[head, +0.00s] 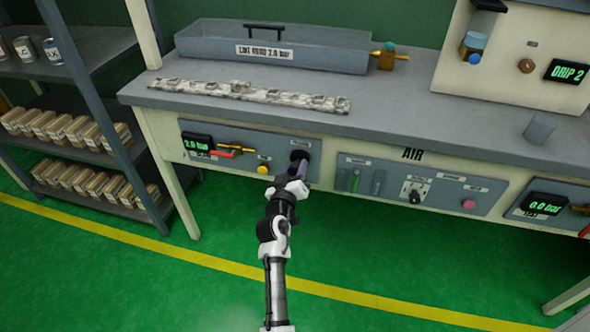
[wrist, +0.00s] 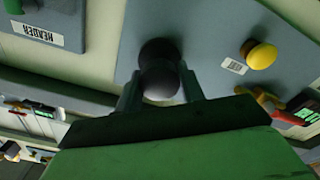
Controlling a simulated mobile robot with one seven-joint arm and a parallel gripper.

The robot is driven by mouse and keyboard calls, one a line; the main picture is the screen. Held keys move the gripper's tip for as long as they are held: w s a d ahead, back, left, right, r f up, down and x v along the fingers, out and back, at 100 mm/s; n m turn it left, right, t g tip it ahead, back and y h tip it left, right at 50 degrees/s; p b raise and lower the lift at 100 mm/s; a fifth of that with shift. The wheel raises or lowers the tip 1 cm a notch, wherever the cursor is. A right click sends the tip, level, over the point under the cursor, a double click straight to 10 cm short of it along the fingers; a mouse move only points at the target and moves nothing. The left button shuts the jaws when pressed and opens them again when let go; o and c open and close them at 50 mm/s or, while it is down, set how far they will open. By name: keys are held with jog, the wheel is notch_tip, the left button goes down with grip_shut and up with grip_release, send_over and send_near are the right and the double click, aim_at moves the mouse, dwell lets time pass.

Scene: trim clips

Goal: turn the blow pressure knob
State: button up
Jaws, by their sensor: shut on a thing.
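The dark round knob (head: 300,155) sits at the right end of the left panel (head: 225,147) on the bench front. The small label above it is too small to read. My gripper (head: 298,168) reaches up to this knob from the front and partly covers it in the head view. In the wrist view the dark knob (wrist: 158,52) shows between the two fingers of my gripper (wrist: 161,82), which is shut on it. The knob's pointer or marking cannot be made out.
The same panel carries a yellow button (head: 263,170), a red-handled valve (head: 222,154) and a green display (head: 197,142) reading about 2.0 bar. The AIR panel (head: 385,187) lies to the right. A shelf with boxes (head: 68,132) stands left. The floor in front is clear.

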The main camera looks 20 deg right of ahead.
dwell(0.3)
jog(key=o, duration=1)
jog(key=shift+c, duration=0.2)
jog(key=b+v, duration=0.3)
jog(key=v, duration=1)
jog(key=shift+s+a, duration=0.25)
jog(key=shift+s, duration=0.1)
